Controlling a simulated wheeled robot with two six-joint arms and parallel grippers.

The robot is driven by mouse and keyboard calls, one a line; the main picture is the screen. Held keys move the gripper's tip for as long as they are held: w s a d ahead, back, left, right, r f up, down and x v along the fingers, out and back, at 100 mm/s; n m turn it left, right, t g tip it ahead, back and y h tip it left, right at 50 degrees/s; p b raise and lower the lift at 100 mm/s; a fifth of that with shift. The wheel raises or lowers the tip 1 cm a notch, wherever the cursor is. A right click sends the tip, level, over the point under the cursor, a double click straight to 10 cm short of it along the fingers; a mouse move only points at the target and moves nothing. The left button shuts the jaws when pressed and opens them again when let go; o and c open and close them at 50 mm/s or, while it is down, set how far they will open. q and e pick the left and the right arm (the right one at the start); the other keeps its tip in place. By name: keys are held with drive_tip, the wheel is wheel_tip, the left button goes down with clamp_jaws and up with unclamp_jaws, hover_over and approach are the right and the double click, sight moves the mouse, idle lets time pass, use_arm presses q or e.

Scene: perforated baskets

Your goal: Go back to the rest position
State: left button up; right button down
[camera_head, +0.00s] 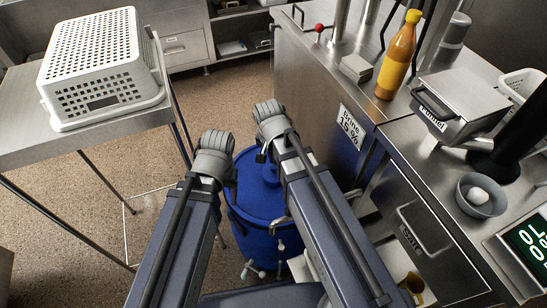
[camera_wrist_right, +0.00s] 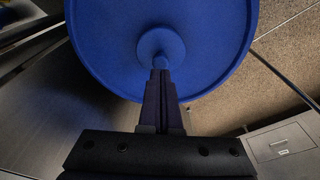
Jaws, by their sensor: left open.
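My two arms reach forward from the bottom of the head view, side by side over a blue barrel. My left gripper (camera_head: 231,174) is at the far end of the left arm, mostly hidden by its wrist; it is open, and nothing shows in it. My right gripper (camera_head: 262,156) is also mostly hidden behind its wrist in the head view.
The blue barrel (camera_head: 249,207) stands between my arms. A white perforated basket (camera_head: 105,93) sits on the steel table (camera_head: 20,145) at left. The right counter (camera_head: 440,165) holds an orange bottle (camera_head: 399,58), a steel box (camera_head: 465,97) and a grey bowl (camera_head: 466,203). Open floor lies at left.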

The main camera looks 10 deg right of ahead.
drive_tip(key=shift+f+b, duration=0.95)
drive_tip(key=shift+f, duration=0.1)
drive_tip(key=shift+r, duration=0.15)
drive_tip(key=shift+r+p, duration=0.15)
drive_tip(key=shift+p, duration=0.15)
wheel_tip(320, 180, up, 7)
drive_tip(key=p, duration=0.6)
drive_tip(key=shift+p, duration=0.35)
drive_tip(key=s+a+r+n+g+p, duration=0.1)
drive_tip(key=s+a+r+n+p, duration=0.3)
drive_tip(key=s+r+n+p, duration=0.5)
drive_tip(key=shift+s+a+n+g, duration=0.3)
drive_tip(key=shift+s+a+n, duration=0.1)
drive_tip(key=shift+s+n, duration=0.45)
